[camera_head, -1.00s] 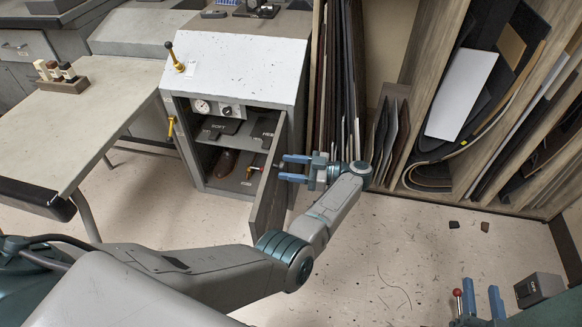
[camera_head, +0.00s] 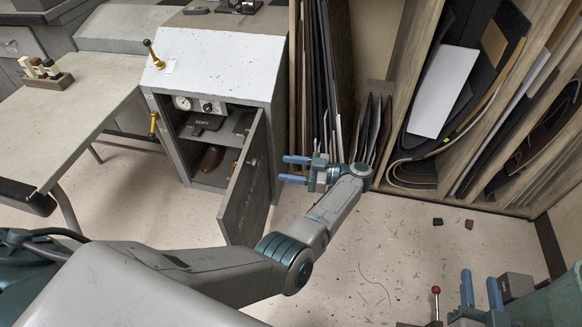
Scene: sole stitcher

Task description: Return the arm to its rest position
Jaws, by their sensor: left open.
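My left arm reaches in from the lower left. Its gripper (camera_head: 296,169) is open and empty, with its two blue fingers pointing left. It is just right of the open door (camera_head: 243,192) of a grey cabinet (camera_head: 222,62), apart from it as far as I can tell. My right gripper (camera_head: 481,289) is in the bottom right corner. Its two blue fingers stand up with a gap between them, and nothing shows in the gap.
Inside the cabinet are a gauge (camera_head: 183,103) and a brown shoe (camera_head: 211,158). A worktable (camera_head: 75,105) stands at the left. Racks of sheets (camera_head: 443,92) line the back right. A red-knobbed lever (camera_head: 435,292) is beside my right gripper.

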